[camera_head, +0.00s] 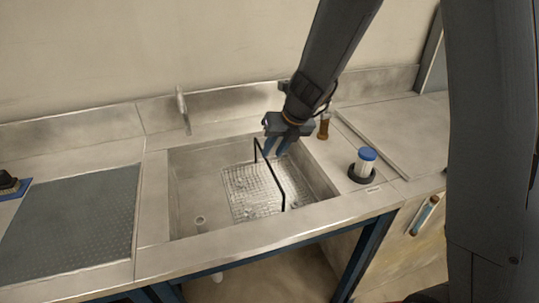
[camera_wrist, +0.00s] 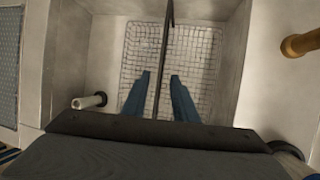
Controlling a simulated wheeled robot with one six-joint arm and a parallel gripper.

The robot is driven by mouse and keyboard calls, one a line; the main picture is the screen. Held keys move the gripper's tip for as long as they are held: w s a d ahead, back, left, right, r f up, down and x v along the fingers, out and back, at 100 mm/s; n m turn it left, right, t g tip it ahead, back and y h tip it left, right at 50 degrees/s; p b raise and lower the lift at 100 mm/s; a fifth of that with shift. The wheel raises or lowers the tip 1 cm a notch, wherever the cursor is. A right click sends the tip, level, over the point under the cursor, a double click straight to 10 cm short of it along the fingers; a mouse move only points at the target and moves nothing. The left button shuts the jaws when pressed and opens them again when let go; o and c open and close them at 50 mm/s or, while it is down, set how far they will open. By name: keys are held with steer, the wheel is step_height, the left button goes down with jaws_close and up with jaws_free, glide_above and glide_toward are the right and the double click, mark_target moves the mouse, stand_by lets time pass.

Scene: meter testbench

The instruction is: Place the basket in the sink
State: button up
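The wire mesh basket (camera_head: 248,188) sits inside the steel sink (camera_head: 196,165), low in the basin and toward its right side. Its thin black handle (camera_head: 275,175) stands up over it. My gripper (camera_head: 277,150) is above the right rear part of the basket, close to the handle. In the wrist view, the two blue fingers of my gripper (camera_wrist: 160,76) are apart, and the handle (camera_wrist: 164,50) runs between them with gaps on both sides. The mesh of the basket (camera_wrist: 200,50) shows below the fingers. The ends of the handle are partly hidden.
A brown bottle (camera_head: 324,126) and a blue-capped container (camera_head: 366,162) stand right of the sink.

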steer(key=s+d+r+n+g+h, duration=0.1)
steer(key=s+d+n, duration=0.6)
steer(key=n, duration=0.9)
steer(key=s+d+r+n+g+h, duration=0.1)
steer(key=s+d+r+n+h, duration=0.1)
steer(key=s+d+n, duration=0.6)
steer(key=s+n, duration=0.5)
steer(key=n, duration=0.4)
steer(key=shift+s+r, duration=0.2)
steer(key=shift+s, duration=0.1)
